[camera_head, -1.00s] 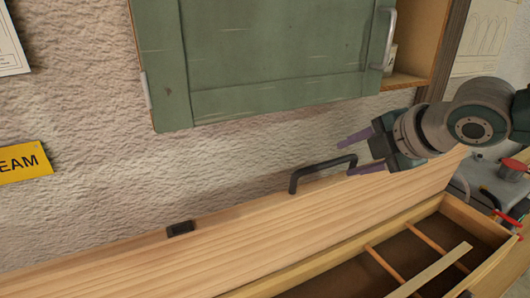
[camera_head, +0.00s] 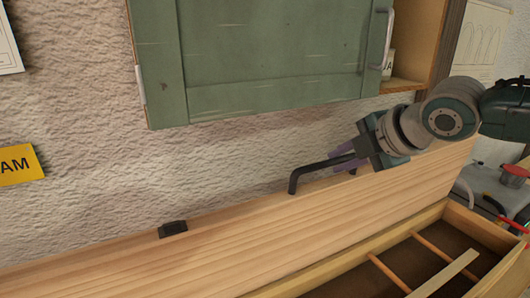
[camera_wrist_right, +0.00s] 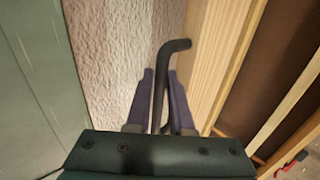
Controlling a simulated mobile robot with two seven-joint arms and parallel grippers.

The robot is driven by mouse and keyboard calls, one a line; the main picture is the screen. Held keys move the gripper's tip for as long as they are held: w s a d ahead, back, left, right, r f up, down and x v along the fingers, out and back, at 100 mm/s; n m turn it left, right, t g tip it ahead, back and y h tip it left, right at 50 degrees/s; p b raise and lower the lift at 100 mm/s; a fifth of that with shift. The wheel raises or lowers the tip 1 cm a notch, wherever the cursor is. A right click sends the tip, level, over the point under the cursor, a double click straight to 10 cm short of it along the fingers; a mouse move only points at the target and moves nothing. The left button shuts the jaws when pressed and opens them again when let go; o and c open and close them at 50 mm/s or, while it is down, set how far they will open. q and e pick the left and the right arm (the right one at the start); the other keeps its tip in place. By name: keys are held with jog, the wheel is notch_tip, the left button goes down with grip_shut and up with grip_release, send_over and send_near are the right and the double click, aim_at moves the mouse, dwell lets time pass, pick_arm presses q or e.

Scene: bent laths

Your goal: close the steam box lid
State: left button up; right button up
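The steam box lid (camera_head: 215,250) is a long pale wooden panel, standing raised and tilted along the back of the box, by the wall. Its black bar handle (camera_head: 308,167) sticks up from the upper edge. My right gripper (camera_head: 345,158) is at the right part of this handle. In the right wrist view, the handle (camera_wrist_right: 177,46) runs between the two purple fingers (camera_wrist_right: 160,100), which are drawn in close on both its sides. The steam box (camera_head: 343,268) is open in front of the lid, with thin crossbars inside. My left gripper is out of view.
A green cabinet door (camera_head: 265,55) hangs above the lid, with its lower edge above my right gripper. A pale lath (camera_head: 445,273) lies across the box. A grey unit with a red knob (camera_head: 514,172) stands at the right.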

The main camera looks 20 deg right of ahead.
grip_shut()
jog(key=s+d+f, duration=0.1)
jog(key=s+f, duration=0.2)
jog(key=s, duration=0.4)
jog(key=s+f, duration=0.2)
jog(key=s, duration=0.6)
jog(key=s+f, duration=0.6)
jog(key=f, duration=0.3)
jog(key=s+d+f, duration=0.1)
jog(key=s+f, duration=0.5)
jog(key=f, duration=0.3)
jog(key=shift+s+f, duration=0.25)
